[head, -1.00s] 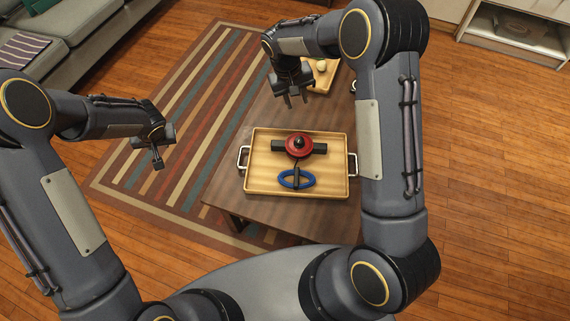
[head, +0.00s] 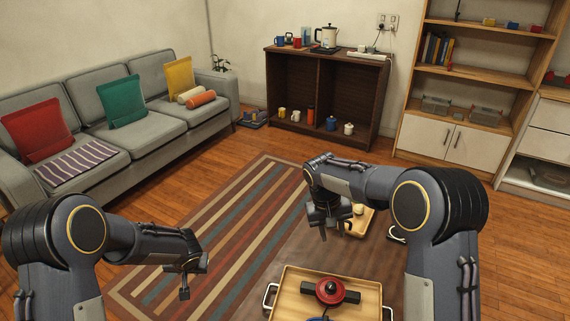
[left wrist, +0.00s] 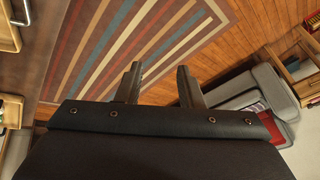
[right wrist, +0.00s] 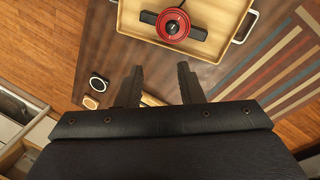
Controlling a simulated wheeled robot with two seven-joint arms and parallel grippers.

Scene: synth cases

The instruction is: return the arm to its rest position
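My right gripper (head: 328,228) hangs above the far part of the low table in the head view. In the right wrist view its two fingers (right wrist: 158,85) stand apart with nothing between them. My left gripper (head: 187,282) is over the striped rug, left of the table. In the left wrist view its fingers (left wrist: 160,85) are also apart and empty. Neither gripper touches anything. A wooden tray (head: 285,303) with metal handles lies on the table nearer me than the right gripper. It holds a red round thing (head: 330,291) on a dark bar and a blue ring, mostly cut off.
A small wooden board (head: 361,222) with a pale item lies beyond the right gripper. A grey sofa (head: 145,135) stands left, a dark cabinet (head: 330,54) and a shelf unit (head: 470,75) at the back. Striped rug (head: 230,225) and open floor lie between.

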